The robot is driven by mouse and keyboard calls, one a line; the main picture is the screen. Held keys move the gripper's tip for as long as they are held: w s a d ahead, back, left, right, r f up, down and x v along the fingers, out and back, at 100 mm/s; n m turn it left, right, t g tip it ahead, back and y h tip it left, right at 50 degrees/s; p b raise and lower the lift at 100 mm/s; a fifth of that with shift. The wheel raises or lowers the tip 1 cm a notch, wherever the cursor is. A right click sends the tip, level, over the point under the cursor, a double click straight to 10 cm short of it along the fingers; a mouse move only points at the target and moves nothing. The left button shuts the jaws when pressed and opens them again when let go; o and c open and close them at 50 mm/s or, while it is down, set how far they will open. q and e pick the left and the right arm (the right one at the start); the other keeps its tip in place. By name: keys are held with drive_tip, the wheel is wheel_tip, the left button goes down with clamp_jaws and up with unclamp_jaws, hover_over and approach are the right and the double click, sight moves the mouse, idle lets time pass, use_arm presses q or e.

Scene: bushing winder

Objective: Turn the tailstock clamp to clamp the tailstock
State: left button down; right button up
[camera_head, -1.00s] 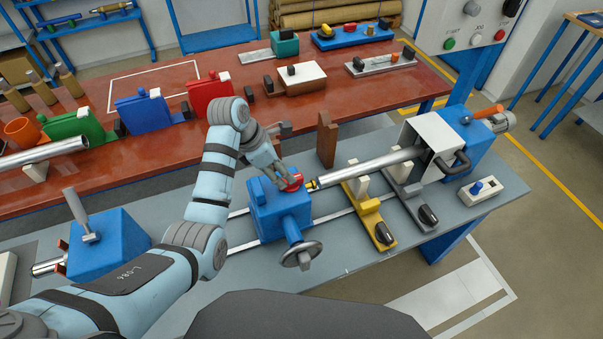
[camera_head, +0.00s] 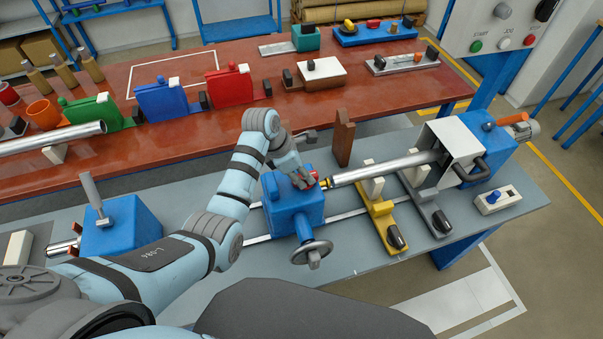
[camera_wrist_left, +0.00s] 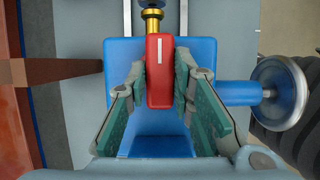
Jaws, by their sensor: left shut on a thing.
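The tailstock is a blue block (camera_head: 284,210) on rails on the grey bench, with a handwheel (camera_head: 312,253) at its front; the wrist view shows its blue top (camera_wrist_left: 122,60) from above. The tailstock clamp, a red lever with a white line (camera_wrist_left: 159,72), sits on top of it. In the wrist view the lever lies lengthwise along the picture's vertical. My left gripper (camera_wrist_left: 161,82) is shut on the red lever, one finger on each side. In the head view my left gripper (camera_head: 304,184) mostly hides the lever. My right gripper is not in view.
A metal shaft (camera_head: 385,167) runs from near the tailstock to the white and blue headstock (camera_head: 458,150). A yellow support (camera_head: 382,210) and a grey one stand under it. A brown upright piece (camera_head: 343,140) stands behind. A blue block with a lever (camera_head: 125,228) is at left.

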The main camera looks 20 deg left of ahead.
use_arm(q)
drive_tip(key=shift+f+m, duration=0.15)
drive_tip(key=shift+m, duration=0.15)
drive_tip(key=shift+m+g, duration=0.7)
drive_tip(key=shift+m, duration=0.5)
drive_tip(key=m+g, duration=0.1)
drive_tip(key=m, duration=0.1)
drive_tip(key=shift+w+f+m+h, duration=0.1)
drive_tip(key=shift+m+h, duration=0.2)
drive_tip(key=shift+h, duration=0.1)
drive_tip(key=m+b, duration=0.1)
drive_tip(key=m+g+b, duration=0.1)
drive_tip(key=shift+w+f+m, duration=0.1)
drive_tip(key=shift+f+m, duration=0.1)
drive_tip(key=shift+m, duration=0.2)
drive_tip(key=m+g+b, duration=0.1)
drive_tip(key=m+b, duration=0.1)
drive_tip(key=b, duration=0.2)
drive_tip(key=m+b, duration=0.2)
drive_tip(key=b, duration=0.2)
drive_tip(key=shift+f+m+g+y, duration=0.1)
drive_tip(key=shift+m+g+y, duration=0.3)
drive_tip(key=shift+m+b, duration=0.3)
drive_tip(key=shift+b, duration=0.45)
drive_tip(key=shift+r, duration=0.25)
drive_tip(key=shift+w, duration=0.1)
